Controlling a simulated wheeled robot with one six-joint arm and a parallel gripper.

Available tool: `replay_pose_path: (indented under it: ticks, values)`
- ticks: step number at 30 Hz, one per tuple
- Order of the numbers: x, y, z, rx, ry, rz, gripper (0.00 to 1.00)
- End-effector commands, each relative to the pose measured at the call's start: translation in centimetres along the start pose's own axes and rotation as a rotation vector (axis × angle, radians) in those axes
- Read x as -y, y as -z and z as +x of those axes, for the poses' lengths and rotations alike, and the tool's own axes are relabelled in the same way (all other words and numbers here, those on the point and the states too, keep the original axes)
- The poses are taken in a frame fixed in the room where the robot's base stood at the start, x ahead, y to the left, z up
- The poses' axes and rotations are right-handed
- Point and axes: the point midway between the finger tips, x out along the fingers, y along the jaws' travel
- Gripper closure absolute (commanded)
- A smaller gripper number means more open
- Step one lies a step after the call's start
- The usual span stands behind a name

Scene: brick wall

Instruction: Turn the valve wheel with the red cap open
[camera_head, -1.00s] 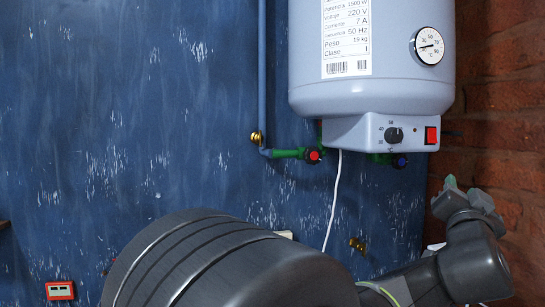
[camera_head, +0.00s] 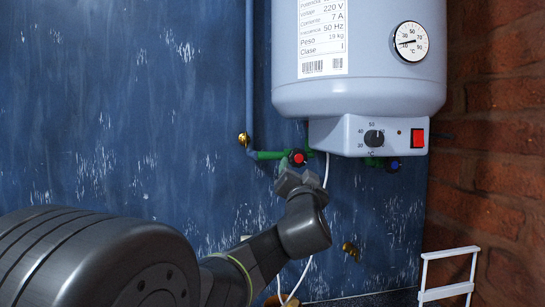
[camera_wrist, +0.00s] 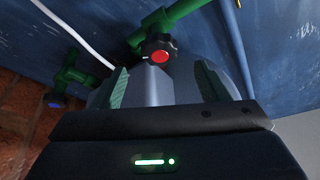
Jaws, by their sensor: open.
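The black valve wheel with the red cap (camera_head: 298,158) sits on a green pipe under the water heater. In the wrist view the same wheel (camera_wrist: 158,57) shows between the two finger ends, red cap facing the camera. My gripper (camera_head: 285,177) is just below the wheel in the head view, pointing up at it. In the wrist view my gripper (camera_wrist: 164,78) has its green-padded fingers apart, one on each side of the wheel. I cannot tell whether the fingers touch it or how deep it lies between them.
The white water heater (camera_head: 358,60) hangs above, with its control box (camera_head: 350,134) low over the wheel. A blue-capped valve (camera_head: 394,165) is to the right. A white cable (camera_head: 326,172) hangs by my gripper. A white ladder-like rack (camera_head: 447,274) stands by the brick wall (camera_head: 500,150).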

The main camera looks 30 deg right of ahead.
Motion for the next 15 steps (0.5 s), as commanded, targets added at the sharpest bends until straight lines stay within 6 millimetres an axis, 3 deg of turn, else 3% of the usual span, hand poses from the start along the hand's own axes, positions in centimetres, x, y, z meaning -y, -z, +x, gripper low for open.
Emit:
replay_pose_path:
  ticks: [6, 15]
  values:
    - [0.1, 0.1, 4.7, 0.001, 0.001, 0.001, 0.32]
    - [0.1, 0.1, 8.3, 0.0, 0.001, 0.001, 0.32]
